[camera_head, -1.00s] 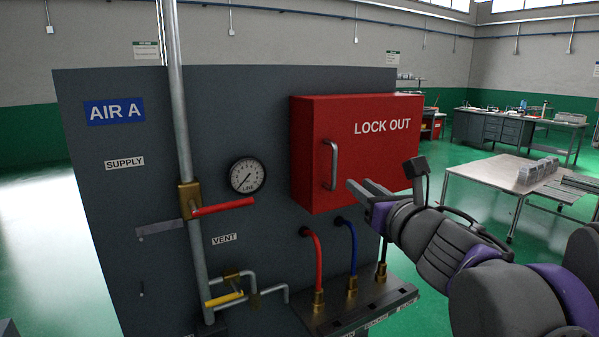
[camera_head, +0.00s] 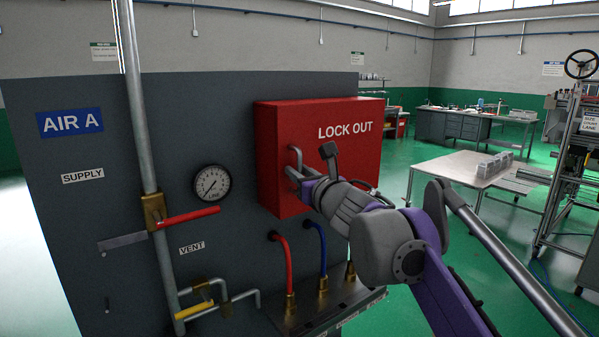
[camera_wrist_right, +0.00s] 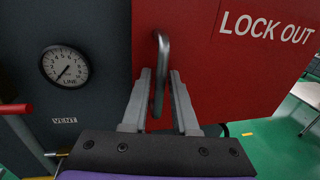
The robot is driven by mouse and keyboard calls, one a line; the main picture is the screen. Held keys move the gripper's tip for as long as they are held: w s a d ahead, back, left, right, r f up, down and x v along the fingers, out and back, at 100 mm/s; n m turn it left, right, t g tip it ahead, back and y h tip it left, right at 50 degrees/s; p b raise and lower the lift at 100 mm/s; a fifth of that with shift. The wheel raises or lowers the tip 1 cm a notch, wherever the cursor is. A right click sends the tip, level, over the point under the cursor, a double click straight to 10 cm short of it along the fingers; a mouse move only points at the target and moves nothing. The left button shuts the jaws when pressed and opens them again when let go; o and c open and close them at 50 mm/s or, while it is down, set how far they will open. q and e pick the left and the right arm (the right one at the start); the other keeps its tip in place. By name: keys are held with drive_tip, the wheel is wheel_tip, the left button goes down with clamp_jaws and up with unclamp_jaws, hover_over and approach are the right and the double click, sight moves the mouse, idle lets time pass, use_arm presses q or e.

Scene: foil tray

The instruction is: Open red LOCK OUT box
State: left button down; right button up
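The red LOCK OUT box (camera_head: 345,150) is mounted on the dark grey panel, with its door shut. Its metal handle (camera_head: 295,158) stands upright near the door's left edge. My right gripper (camera_head: 291,178) is at the lower part of the handle. In the right wrist view, the two fingers of my right gripper (camera_wrist_right: 160,82) are apart, with the handle (camera_wrist_right: 161,70) between them. A gap shows on the finger sides, so the gripper is around the handle and not closed on it. The box door (camera_wrist_right: 235,70) fills the right of that view. My left gripper is not in view.
Left of the box, the panel (camera_head: 100,140) carries a pressure gauge (camera_head: 212,183), a vertical pipe (camera_head: 137,110) and a red lever (camera_head: 188,218). Red and blue hoses (camera_head: 322,250) rise below the box. A table (camera_head: 460,168) stands at the right, with open green floor before it.

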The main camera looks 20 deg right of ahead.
clamp_jaws()
idle(1.4)
